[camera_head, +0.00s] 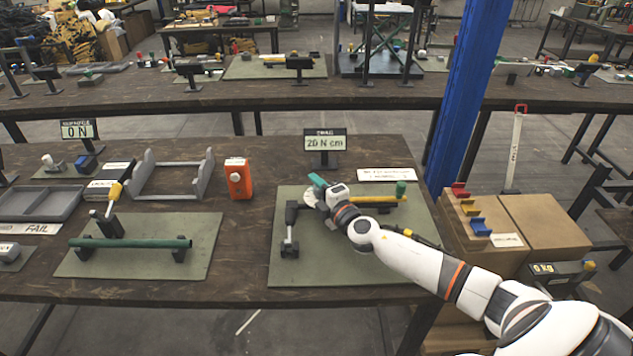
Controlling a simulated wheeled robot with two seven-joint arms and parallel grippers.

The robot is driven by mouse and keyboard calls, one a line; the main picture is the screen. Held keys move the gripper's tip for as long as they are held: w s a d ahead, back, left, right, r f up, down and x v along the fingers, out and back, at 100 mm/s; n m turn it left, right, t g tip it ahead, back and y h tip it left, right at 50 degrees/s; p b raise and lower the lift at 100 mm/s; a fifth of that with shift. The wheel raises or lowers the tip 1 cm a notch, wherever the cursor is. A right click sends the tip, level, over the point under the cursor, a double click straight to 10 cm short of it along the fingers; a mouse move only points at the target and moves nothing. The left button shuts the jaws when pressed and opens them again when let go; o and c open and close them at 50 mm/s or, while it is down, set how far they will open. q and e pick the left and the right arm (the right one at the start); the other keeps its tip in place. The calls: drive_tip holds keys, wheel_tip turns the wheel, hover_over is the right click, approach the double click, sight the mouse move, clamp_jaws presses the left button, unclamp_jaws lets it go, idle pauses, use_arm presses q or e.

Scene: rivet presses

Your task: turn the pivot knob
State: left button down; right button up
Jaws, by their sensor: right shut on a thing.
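My right arm comes in from the right, and its gripper (313,192) is over the green mat (345,270) on the table's right side. The gripper is shut on a small teal-green part, probably the pivot knob (317,181); the fingers and wrist hide much of it. Beside it on the mat stands a dark upright fixture (290,230). A yellow bar (378,199) with a green cylinder (400,189) at its right end runs behind my wrist. A display (324,143) behind the mat appears to read 20 N cm. My left gripper is not in view.
A second mat (130,262) at left holds a green rod (130,243) on supports and a yellow-handled lever (113,193). A grey frame (170,178) and an orange device (238,178) stand behind. Cardboard boxes (545,225) and a blue post (470,95) are at right.

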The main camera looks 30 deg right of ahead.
drive_tip(key=shift+w+d+r+m+h+p, duration=0.15)
drive_tip(key=shift+r+m+h+p, duration=0.2)
drive_tip(key=shift+r+m+h, duration=0.25)
drive_tip(key=shift+d+m+h+p, duration=0.1)
drive_tip(key=shift+m+h+p, duration=0.35)
drive_tip(key=shift+h, duration=0.65)
drive_tip(key=shift+d+f+m+g+h, duration=0.15)
drive_tip(key=shift+m+g+h, duration=0.25)
drive_tip(key=shift+m+h, duration=0.65)
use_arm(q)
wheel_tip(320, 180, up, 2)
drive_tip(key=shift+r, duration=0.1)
use_arm(e)
drive_tip(key=shift+h, duration=0.65)
drive_tip(key=shift+d+g, duration=0.1)
drive_tip(key=shift+g, duration=0.2)
drive_tip(key=o, duration=0.8)
